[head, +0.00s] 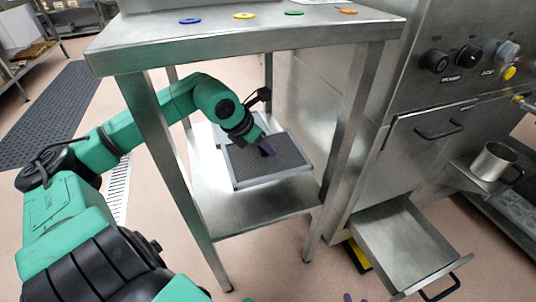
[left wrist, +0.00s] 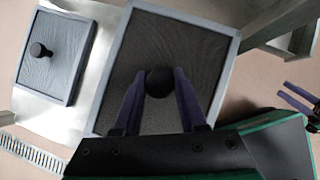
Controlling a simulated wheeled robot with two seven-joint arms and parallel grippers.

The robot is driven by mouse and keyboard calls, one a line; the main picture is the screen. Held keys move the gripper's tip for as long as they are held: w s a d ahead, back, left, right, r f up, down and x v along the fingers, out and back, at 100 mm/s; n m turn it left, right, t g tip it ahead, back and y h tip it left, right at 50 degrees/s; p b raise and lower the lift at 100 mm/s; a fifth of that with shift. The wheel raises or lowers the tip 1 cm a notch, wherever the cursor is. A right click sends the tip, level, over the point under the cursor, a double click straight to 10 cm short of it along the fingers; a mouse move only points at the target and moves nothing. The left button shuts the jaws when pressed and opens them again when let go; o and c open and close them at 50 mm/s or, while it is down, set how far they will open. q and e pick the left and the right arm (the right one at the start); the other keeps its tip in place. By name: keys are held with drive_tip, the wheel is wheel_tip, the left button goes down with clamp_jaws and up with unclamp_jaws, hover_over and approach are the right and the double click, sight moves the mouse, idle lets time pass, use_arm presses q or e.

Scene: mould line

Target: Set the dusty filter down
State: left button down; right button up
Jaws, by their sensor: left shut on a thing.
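A square filter (head: 285,157) with dark mesh and a light grey frame is over the lower shelf (head: 245,217) of the steel table. My left gripper (head: 264,147) reaches in under the tabletop and is shut on the filter's round black knob (left wrist: 159,81). The fingers cover part of the mesh in the left wrist view. I cannot tell whether the filter touches the shelf. A second filter (left wrist: 75,67), bluish grey with a black knob, lies beside it on the shelf. My right gripper (left wrist: 282,90) is at the right of the wrist view, empty, with its fingers apart.
Table legs (head: 352,120) frame the shelf, and the tabletop (head: 240,40) overhangs it with coloured discs on top. A steel machine with knobs stands at the right. Its drawer (head: 405,245) is pulled out. A steel mug (head: 494,163) stands on a ledge.

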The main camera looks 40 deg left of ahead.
use_arm(q)
drive_tip(key=f+b, duration=0.1)
drive_tip(key=f, duration=0.2)
drive_tip(key=f+b, duration=0.1)
drive_tip(key=f, duration=0.2)
drive_tip(key=f+b, duration=0.1)
drive_tip(key=f, duration=0.2)
drive_tip(key=shift+s+a, duration=0.1)
drive_tip(key=shift+s, duration=0.15)
drive_tip(key=shift+f, duration=0.3)
drive_tip(key=shift+r, duration=0.1)
use_arm(e)
drive_tip(key=shift+m+t, duration=0.3)
drive_tip(key=f, duration=0.3)
drive_tip(key=s+f, duration=0.1)
drive_tip(key=shift+a+f, duration=0.15)
drive_tip(key=shift+a, duration=0.25)
use_arm(q)
drive_tip(key=shift+c, duration=2.3)
unclamp_jaws()
use_arm(e)
drive_tip(key=shift+w+d, duration=0.1)
drive_tip(key=shift+w, duration=0.05)
